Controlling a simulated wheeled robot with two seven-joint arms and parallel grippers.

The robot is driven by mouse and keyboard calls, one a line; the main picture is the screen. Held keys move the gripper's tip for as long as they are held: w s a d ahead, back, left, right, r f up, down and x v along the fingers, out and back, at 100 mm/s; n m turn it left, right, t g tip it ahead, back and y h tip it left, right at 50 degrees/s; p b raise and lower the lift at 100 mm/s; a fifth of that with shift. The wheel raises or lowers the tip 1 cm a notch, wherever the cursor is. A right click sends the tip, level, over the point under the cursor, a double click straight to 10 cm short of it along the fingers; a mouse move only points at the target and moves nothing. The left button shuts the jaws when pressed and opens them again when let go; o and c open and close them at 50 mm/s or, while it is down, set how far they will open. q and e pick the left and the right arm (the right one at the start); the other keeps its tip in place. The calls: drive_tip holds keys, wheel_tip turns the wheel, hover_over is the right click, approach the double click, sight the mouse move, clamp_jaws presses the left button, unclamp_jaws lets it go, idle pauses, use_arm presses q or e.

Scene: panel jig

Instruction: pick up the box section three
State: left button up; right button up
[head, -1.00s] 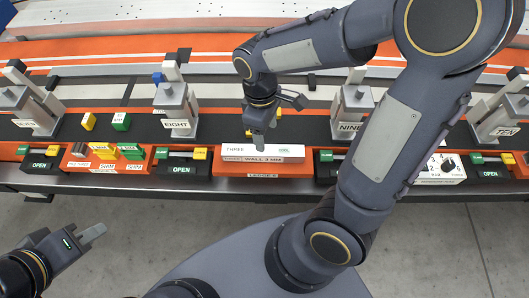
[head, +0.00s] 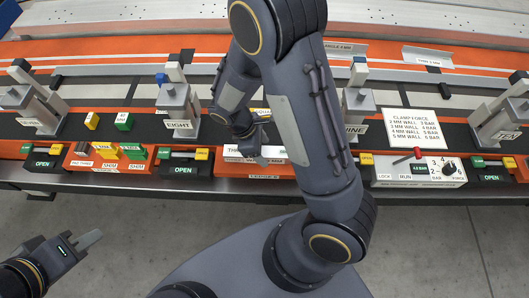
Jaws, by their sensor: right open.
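The box section three (head: 233,153) is a white bar with a label starting "THR". It lies on the orange ledge (head: 262,171) at the front of the bench, in the middle of the head view. My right arm crosses in front and hides its right part. My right gripper (head: 257,147) is open, pointing down at the box section. I cannot tell whether its fingers touch or straddle the bar. My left gripper (head: 88,241) is over the floor at lower left, away from the bench; its jaw gap does not show clearly.
Clamp posts EIGHT (head: 178,108), NINE (head: 357,103) and TEN (head: 512,120) stand behind the ledge. An orange shim holder (head: 80,163) is to the left. A clamp-force sign (head: 428,128) stands above a white control panel (head: 420,172) with a red lever at right.

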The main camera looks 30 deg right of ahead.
drive_tip(key=shift+f, duration=0.1)
drive_tip(key=shift+c, duration=0.4)
drive_tip(key=c, duration=1.2)
drive_tip(key=shift+o, duration=0.2)
